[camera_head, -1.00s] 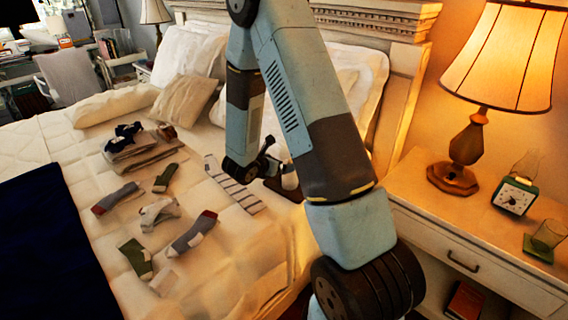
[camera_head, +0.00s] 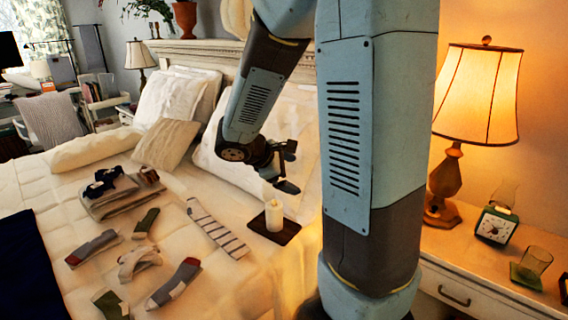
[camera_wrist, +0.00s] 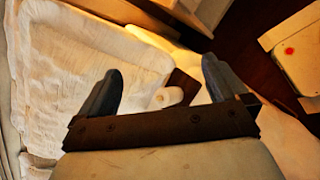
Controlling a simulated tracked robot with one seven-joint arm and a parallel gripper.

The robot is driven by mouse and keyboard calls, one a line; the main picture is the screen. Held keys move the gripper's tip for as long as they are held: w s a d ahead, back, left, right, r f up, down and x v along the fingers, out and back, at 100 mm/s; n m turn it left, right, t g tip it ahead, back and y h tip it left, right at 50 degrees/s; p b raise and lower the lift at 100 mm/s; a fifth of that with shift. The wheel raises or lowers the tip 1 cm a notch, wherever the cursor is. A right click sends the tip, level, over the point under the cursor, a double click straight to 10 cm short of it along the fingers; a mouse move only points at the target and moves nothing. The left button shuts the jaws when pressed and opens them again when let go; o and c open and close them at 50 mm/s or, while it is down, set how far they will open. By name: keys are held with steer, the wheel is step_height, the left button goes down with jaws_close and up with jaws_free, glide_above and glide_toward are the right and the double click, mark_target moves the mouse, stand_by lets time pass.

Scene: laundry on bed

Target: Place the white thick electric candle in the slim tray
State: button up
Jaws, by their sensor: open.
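The white thick candle (camera_head: 275,215) stands upright on the slim dark tray (camera_head: 290,233), which lies on the bed by the pillows. In the wrist view the candle (camera_wrist: 171,97) appears low between the fingers, with part of the dark tray (camera_wrist: 184,82) beside it. My gripper (camera_head: 287,168) is open and empty, above the candle and apart from it. Both fingers of my gripper (camera_wrist: 161,72) show spread in the wrist view. The candle partly covers the tray in both views.
A striped sock (camera_head: 217,229) lies left of the tray, with several other socks and folded clothes (camera_head: 118,190) farther left. Pillows (camera_head: 168,145) line the headboard. A nightstand (camera_head: 470,255) at right holds a lit lamp (camera_head: 480,95), a clock (camera_head: 496,224) and a glass (camera_head: 535,263).

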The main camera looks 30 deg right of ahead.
steer(key=s+a+r+m+t+y, duration=0.2)
steer(key=s+a+r+m+y, duration=0.2)
steer(key=s, duration=0.4)
steer(key=s+a+r+m+t+y, duration=0.2)
steer(key=s+a+r+m+y, duration=0.3)
steer(key=s+r, duration=0.4)
steer(key=shift+a+m, duration=0.7)
steer(key=shift+m, duration=0.6)
steer(key=shift+c, duration=0.2)
